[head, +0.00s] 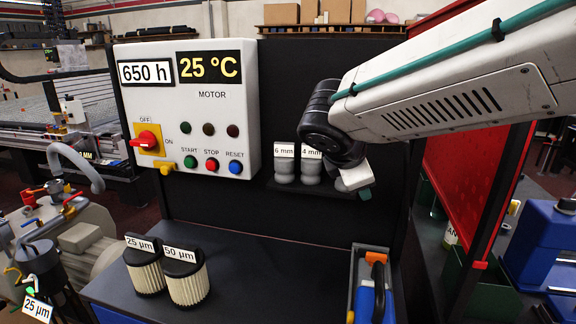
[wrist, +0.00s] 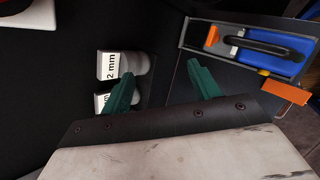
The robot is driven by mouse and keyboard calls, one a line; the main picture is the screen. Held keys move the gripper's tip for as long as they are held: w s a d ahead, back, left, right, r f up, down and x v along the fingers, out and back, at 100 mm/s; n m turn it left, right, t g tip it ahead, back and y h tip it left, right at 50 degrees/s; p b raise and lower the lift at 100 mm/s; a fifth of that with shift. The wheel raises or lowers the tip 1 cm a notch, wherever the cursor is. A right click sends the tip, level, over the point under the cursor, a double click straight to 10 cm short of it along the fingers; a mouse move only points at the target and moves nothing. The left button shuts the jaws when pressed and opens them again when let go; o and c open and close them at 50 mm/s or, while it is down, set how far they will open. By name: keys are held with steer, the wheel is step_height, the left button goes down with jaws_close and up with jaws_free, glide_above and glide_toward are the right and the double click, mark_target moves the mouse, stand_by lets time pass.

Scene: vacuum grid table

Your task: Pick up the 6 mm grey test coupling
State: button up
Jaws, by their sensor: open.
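The 6 mm grey test coupling (head: 284,174) stands on a small dark shelf on the black panel in the head view, with a white label on top. The 4 mm coupling (head: 310,174) stands just right of it. My gripper (head: 362,190) is right of the couplings in the head view. Its green fingers (wrist: 163,68) are apart with nothing between them. I cannot make out the 6 mm coupling in the wrist view.
Filters marked 25 µm (head: 145,272) and 50 µm (head: 187,282) stand on the dark table below. A grey tray (head: 355,272) with a blue and black tool is at right. The control box (head: 190,105) is at upper left. A red panel is right of my arm.

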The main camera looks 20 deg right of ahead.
steer(key=w+a+r+n+t, duration=0.2)
steer(key=w+a+n+t, duration=0.25)
steer(key=w+n, duration=0.55)
steer(key=n+t, duration=0.2)
steer(key=n, duration=0.3)
glide_toward(284, 145)
steer(key=d+x, duration=0.1)
steer(key=x, duration=0.2)
steer(key=shift+w+d+f+y, duration=0.1)
steer(key=shift+w+f+y, duration=0.1)
steer(key=shift+w, duration=0.2)
steer(key=shift+w+d+f+y, duration=0.1)
steer(key=shift+w+y, duration=0.1)
steer(key=shift+w, duration=0.2)
steer(key=x, duration=0.5)
steer(key=shift+w+d+f, duration=0.1)
steer(key=shift+w, duration=0.3)
steer(key=c, duration=1.2)
